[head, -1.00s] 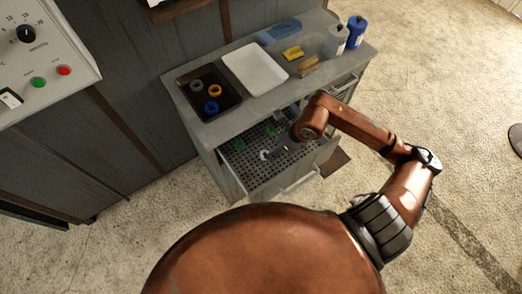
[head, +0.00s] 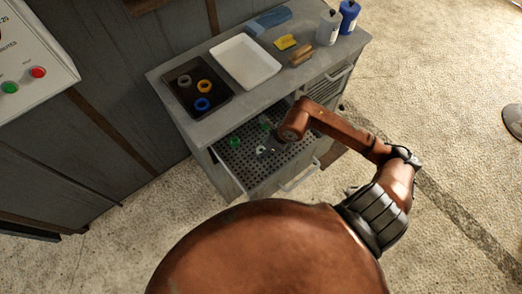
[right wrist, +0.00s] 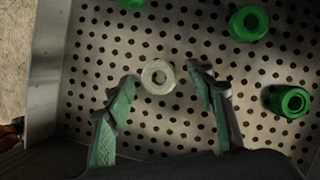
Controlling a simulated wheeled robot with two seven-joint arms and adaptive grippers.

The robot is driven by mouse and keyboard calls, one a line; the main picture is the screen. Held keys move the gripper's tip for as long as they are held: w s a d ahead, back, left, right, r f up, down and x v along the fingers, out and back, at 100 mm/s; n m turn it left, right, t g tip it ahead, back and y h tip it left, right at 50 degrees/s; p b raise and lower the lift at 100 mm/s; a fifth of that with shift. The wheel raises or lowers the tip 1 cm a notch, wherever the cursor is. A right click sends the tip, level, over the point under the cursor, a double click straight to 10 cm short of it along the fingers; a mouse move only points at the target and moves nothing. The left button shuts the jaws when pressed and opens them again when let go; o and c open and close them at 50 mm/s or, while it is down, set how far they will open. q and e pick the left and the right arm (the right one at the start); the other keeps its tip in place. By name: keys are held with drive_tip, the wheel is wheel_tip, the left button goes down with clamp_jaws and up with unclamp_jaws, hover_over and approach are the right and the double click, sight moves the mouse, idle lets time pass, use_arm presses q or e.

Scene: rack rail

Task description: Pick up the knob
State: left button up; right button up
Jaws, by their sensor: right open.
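A pale, off-white ring-shaped piece (right wrist: 158,77), which could be the knob, lies on the perforated floor of the open drawer (head: 245,180). My right gripper (right wrist: 162,82) is open above the drawer, one finger on each side of the pale piece in the right wrist view. I cannot tell its height above the piece, and I see no contact. Two green ring-shaped pieces (right wrist: 249,23) (right wrist: 289,101) lie to the right, and another green piece (right wrist: 131,3) is cut by the top edge. My left gripper is not in view.
The drawer's side wall (right wrist: 48,70) is left of the fingers. On the cabinet top are a dark tray (head: 180,83) with grey, orange and blue rings, a white tray (head: 246,62), a yellow item (head: 286,42), a brush (head: 301,53) and two bottles (head: 328,28) (head: 348,16).

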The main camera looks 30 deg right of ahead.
drive_tip(key=shift+c, duration=0.3)
drive_tip(key=c, duration=1.2)
